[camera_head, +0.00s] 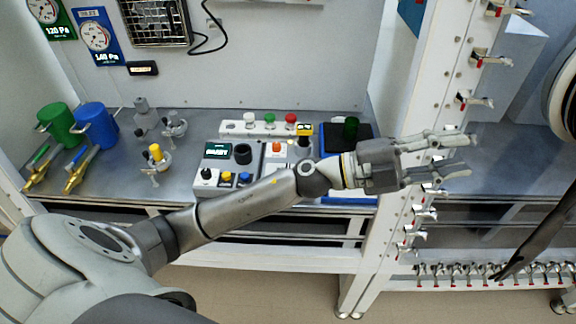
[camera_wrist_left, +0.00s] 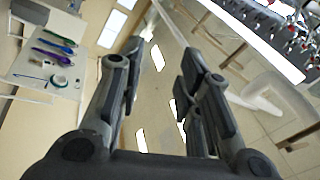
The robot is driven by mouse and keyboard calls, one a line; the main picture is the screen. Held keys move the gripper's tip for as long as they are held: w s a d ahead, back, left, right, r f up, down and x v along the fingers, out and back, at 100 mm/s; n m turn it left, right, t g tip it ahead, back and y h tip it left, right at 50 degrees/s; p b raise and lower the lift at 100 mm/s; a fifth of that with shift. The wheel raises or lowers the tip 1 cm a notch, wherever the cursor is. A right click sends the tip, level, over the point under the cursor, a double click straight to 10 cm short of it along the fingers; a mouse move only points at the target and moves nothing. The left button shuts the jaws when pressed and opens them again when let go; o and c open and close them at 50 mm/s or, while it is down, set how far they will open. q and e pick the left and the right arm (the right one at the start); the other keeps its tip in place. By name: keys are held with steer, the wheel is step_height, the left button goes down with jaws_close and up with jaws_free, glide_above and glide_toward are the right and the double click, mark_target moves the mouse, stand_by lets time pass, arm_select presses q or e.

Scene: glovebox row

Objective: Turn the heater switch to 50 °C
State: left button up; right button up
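A wire-fronted, glowing heater (camera_head: 155,20) hangs on the back wall in the head view. A black cable loops down beside it to a small fitting (camera_head: 214,22). Which control is the heater switch I cannot tell, and no 50 °C mark is readable. A control box (camera_head: 200,180) on the bench carries a green display (camera_head: 218,150), a black knob (camera_head: 242,153) and coloured buttons. My left gripper (camera_head: 469,155) is open and empty, its fingers spread to the right of the box near the white post. The wrist view shows nothing between its fingers (camera_wrist_left: 160,75). My right gripper is not in view.
The grey bench (camera_head: 90,185) holds a green mug (camera_head: 58,124), a blue mug (camera_head: 95,124) and brass-ended valves at left. A white post (camera_head: 400,110) with clamps stands at right. My left arm crosses in front of the control box.

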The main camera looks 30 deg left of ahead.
arm_select(q)
steer(key=a+f+m+g+y, duration=0.5)
steer(key=f+m+g+y, duration=0.3)
steer(key=f+g, duration=0.3)
steer(key=w+a+f+n+y, duration=0.15)
steer(key=a+y, duration=0.35)
steer(key=a, duration=0.8)
steer(key=a+n+y, duration=0.2)
steer(key=a+y, duration=0.4)
steer(key=a, duration=0.8)
steer(key=f+p, duration=0.1)
steer(key=f, duration=0.2)
steer(key=f+p, duration=0.1)
steer(key=f, duration=0.2)
steer(key=f+p, duration=0.1)
steer(key=f, duration=0.2)
steer(key=shift+w+d, duration=0.1)
steer(key=shift+d, duration=0.15)
steer(key=shift+f, duration=0.9)
steer(key=shift+c, duration=0.5)
jaws_close()
